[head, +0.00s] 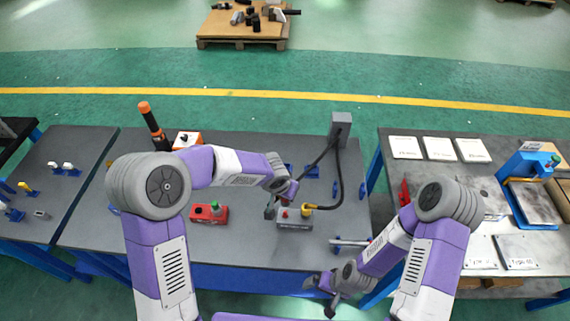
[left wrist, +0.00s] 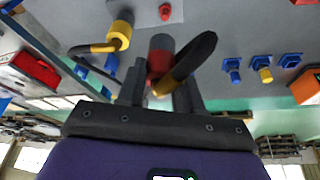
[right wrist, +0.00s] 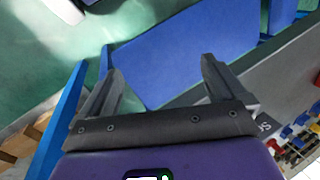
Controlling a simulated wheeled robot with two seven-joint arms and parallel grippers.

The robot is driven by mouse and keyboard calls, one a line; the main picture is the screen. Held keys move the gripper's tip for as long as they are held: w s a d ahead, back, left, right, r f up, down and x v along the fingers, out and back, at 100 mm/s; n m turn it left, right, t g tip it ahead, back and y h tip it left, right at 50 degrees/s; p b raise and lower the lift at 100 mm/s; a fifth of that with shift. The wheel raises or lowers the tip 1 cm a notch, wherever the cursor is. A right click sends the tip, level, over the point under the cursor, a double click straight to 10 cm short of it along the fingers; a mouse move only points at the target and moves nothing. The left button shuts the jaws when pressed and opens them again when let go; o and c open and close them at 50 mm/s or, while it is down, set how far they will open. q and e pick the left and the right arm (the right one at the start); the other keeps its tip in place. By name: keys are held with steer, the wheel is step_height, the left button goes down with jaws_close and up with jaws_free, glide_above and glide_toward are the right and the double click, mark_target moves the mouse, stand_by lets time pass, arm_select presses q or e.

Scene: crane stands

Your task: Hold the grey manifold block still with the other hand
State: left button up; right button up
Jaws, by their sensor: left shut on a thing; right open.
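The grey manifold block (head: 294,225) sits near the front edge of the dark table in the head view, with a yellow hose end (head: 307,209) at its right and a red part on its top. My left gripper (head: 281,205) is just above its left part, pointing down. In the left wrist view this gripper (left wrist: 160,85) is shut on a yellow-ended black hose (left wrist: 182,68), beside a red-and-grey fitting (left wrist: 160,55). Whether the hose end is seated cannot be told. My right gripper (head: 322,287) is open and empty, in front of the table edge, apart from the block.
A grey post (head: 341,124) behind the block carries two black hoses. A red box (head: 208,213) lies left of the block. A light bar (head: 350,242) lies at its right. An orange-handled tool (head: 152,125) stands at the back left. A second table (head: 480,180) stands at the right.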

steer(key=c, duration=0.3)
steer(key=w+a+r+m+g+y, duration=0.2)
steer(key=w+r+m+y, duration=0.3)
steer(key=m, duration=0.5)
steer(key=w+a+r+m+g+y, duration=0.1)
steer(key=w+r+m+g+y, duration=0.15)
steer(key=r+m, duration=0.55)
steer(key=w+d+f+t, duration=0.1)
steer(key=w+d, duration=0.1)
steer(key=w, duration=0.3)
steer(key=w+d+f+n+t, duration=0.1)
steer(key=w+d+f, duration=0.1)
steer(key=w, duration=0.3)
steer(key=w+d+f+n+t, duration=0.1)
steer(key=w+d+t, duration=0.1)
steer(key=w, duration=0.3)
steer(key=shift+d+f+h, duration=0.25)
steer(key=shift+d+f, duration=0.15)
steer(key=shift+w+f, duration=0.1)
steer(key=shift+w, duration=0.05)
steer(key=shift+a+f, duration=0.2)
steer(key=shift+a, duration=0.05)
steer(key=shift+x, duration=4.05)
